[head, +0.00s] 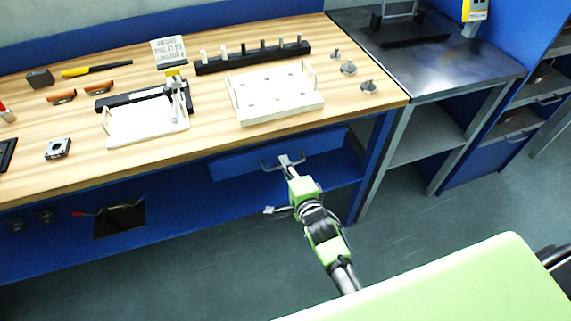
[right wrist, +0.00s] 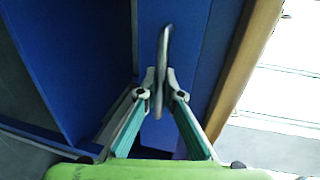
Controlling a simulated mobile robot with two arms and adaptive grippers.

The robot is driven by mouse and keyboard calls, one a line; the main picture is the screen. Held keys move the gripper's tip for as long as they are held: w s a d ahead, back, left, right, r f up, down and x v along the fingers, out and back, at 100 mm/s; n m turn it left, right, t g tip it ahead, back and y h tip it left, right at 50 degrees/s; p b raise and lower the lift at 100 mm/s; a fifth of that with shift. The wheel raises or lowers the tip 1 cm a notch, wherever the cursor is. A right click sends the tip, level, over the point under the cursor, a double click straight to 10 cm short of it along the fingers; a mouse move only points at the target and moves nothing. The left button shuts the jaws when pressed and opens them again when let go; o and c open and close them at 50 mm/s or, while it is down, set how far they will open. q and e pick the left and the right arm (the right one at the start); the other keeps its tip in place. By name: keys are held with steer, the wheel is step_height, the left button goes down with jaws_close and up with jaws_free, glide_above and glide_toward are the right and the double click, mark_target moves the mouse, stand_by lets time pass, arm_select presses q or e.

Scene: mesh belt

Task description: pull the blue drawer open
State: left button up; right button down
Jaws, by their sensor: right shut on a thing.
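The blue drawer (head: 235,166) sits under the front edge of the wooden workbench, and its front lies close to the bench edge. Its grey bar handle (head: 270,165) is on the drawer front. My right gripper (head: 286,161) reaches it from below and is shut on the handle. In the right wrist view, the fingers of my right gripper (right wrist: 160,90) close on either side of the handle (right wrist: 163,60), with the blue drawer front (right wrist: 185,60) behind it. How far the drawer stands out is hard to tell. My left gripper is not in view.
The wooden bench top (head: 215,135) carries a white tray (head: 275,95), a black rack with pegs (head: 252,58) and a white fixture board (head: 147,122). A blue bench leg (head: 375,165) stands right of the drawer. A metal-topped table (head: 440,65) is farther right. The floor in front is clear.

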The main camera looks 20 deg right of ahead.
steer(key=s+p, duration=0.7)
steer(key=s, duration=1.6)
steer(key=shift+s+d, duration=0.3)
steer(key=shift+d, duration=0.15)
steer(key=c, duration=2.2)
jaws_free()
steer(key=s, duration=0.4)
steer(key=s+r, duration=0.1)
steer(key=s, duration=0.3)
steer(key=s+r, duration=0.1)
steer(key=s, duration=0.2)
steer(key=shift+s+d+r, duration=0.15)
steer(key=shift+s+d, duration=0.05)
steer(key=shift+s, duration=0.2)
